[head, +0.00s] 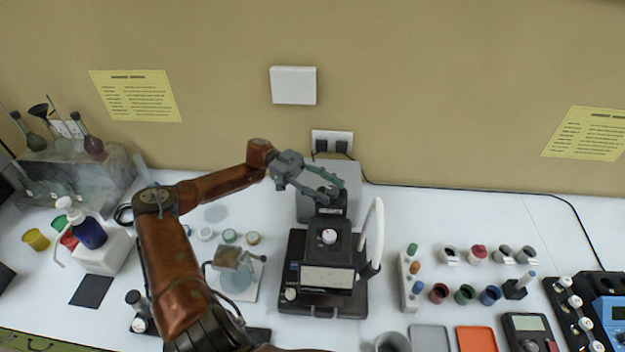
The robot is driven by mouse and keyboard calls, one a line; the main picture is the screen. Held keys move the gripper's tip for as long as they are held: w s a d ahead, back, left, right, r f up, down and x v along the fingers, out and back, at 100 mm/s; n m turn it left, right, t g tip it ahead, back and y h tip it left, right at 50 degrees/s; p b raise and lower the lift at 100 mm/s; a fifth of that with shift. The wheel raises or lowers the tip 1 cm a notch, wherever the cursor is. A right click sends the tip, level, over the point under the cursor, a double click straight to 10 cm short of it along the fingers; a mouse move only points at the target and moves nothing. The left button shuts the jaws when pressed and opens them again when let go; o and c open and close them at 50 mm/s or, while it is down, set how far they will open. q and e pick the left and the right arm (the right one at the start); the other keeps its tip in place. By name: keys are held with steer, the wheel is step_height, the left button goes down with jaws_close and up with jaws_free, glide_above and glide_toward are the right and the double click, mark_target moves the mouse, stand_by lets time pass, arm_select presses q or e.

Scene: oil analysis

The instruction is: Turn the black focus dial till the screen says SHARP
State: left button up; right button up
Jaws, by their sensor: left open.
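No readable SHARP text shows. My left gripper (336,188) is open and empty, above the rear of the instrument, beside a small black box (331,206) with faint lettering. Whether it touches anything is unclear. My right gripper is not in view.
A curved white tube (376,232) rises right of the instrument. A grey box (350,176) stands behind it. A white vial rack (411,282) and several coloured cups stand to the right. Small jars and a glass vessel (235,272) are at left, near my arm.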

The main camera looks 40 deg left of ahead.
arm_select(q)
steer(key=s+a, duration=0.1)
steer(key=a, duration=0.9)
steer(key=shift+s+a, duration=0.25)
steer(key=shift+s, duration=0.05)
